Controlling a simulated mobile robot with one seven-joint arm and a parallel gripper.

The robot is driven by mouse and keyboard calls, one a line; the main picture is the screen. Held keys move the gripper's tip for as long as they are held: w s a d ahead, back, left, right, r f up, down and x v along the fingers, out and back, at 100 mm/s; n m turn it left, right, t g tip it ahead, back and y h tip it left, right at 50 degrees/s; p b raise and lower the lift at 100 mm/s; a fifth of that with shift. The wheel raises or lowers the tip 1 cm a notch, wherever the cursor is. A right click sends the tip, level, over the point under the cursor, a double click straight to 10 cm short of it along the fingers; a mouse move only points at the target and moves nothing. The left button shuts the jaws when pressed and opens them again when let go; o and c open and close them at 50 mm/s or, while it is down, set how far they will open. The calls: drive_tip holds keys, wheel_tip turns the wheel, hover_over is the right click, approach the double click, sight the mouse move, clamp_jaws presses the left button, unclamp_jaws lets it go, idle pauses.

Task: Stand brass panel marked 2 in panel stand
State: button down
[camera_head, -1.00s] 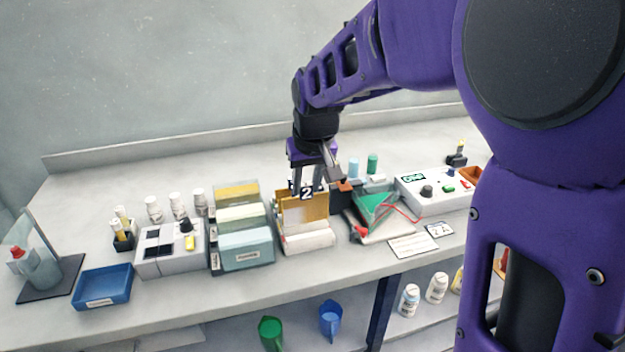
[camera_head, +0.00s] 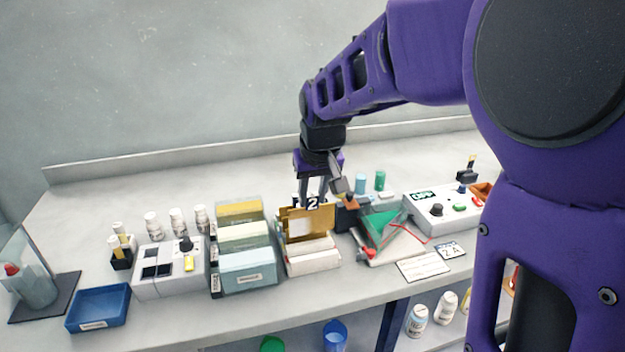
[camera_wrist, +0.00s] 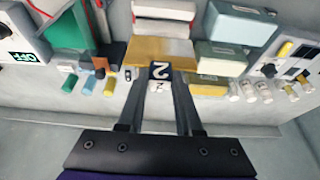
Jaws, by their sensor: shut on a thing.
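The brass panel marked 2 (camera_head: 308,224) is upright in my gripper (camera_head: 314,196), held near its top edge by the black 2 tag. It also shows in the wrist view (camera_wrist: 146,52), where my gripper (camera_wrist: 160,78) is shut on it. The panel is over a low white block-like holder (camera_head: 314,264), which may be the panel stand; it shows beyond the panel in the wrist view (camera_wrist: 164,10). The panel's lower edge is close to the holder; I cannot tell whether they touch.
Yellow, cream and pale blue boxes (camera_head: 248,272) stand close on the left. A tray with a green triangular piece and red wires (camera_head: 382,228) is on the right, beside a white control box (camera_head: 440,208). A blue tray (camera_head: 98,308) sits at far left. The bench front is mostly clear.

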sight(312, 228)
drive_tip(key=shift+f+b, duration=2.95)
drive_tip(key=shift+f, duration=1.15)
drive_tip(key=c, duration=0.5)
unclamp_jaws()
drive_tip(key=shift+r, duration=0.1)
